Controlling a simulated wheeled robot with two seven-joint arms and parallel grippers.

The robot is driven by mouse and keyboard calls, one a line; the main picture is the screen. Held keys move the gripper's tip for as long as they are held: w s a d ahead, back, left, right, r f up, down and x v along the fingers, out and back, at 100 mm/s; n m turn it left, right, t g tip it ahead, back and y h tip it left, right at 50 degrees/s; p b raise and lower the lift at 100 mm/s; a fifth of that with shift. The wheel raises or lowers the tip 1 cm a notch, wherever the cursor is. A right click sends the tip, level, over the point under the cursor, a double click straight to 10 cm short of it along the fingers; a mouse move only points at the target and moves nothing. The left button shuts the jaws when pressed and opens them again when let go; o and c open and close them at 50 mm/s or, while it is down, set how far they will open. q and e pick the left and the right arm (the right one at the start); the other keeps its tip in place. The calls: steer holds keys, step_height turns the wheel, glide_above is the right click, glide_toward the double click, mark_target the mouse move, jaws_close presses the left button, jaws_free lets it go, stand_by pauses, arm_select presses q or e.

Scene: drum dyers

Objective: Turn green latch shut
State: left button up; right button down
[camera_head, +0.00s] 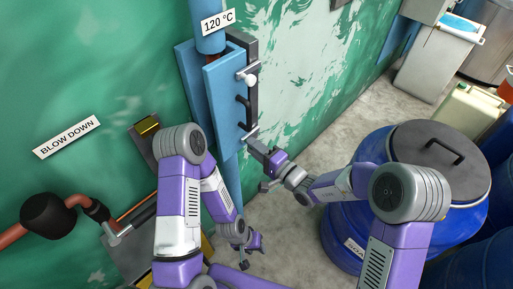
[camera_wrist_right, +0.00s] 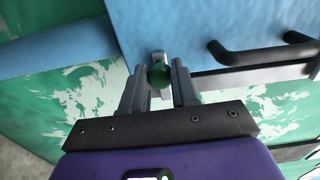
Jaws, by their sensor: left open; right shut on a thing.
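The green latch knob (camera_wrist_right: 158,75) shows in the right wrist view, between the two fingers of my right gripper (camera_wrist_right: 160,68). A pale metal piece stands beyond it, at the edge of a blue door panel (camera_wrist_right: 185,28). In the head view my right gripper (camera_head: 251,139) is at the lower right edge of the blue door (camera_head: 224,100), shut on the latch, and its fingers hide the knob there. My left gripper (camera_head: 246,248) hangs low, open and away from the door, with its fingers small in view.
A second latch with a white knob (camera_head: 251,79) sits higher on the door edge, above a black handle (camera_head: 242,99). A blue drum (camera_head: 345,225) with a grey lid stands at the right. A pipe with a black valve (camera_head: 48,215) is at the left.

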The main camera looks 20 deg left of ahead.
steer(key=c, duration=0.9)
jaws_free()
steer(key=shift+d, duration=0.1)
steer(key=p+v, duration=0.1)
steer(key=v, duration=0.6)
steer(key=shift+s+d, duration=0.1)
steer(key=shift+d, duration=0.1)
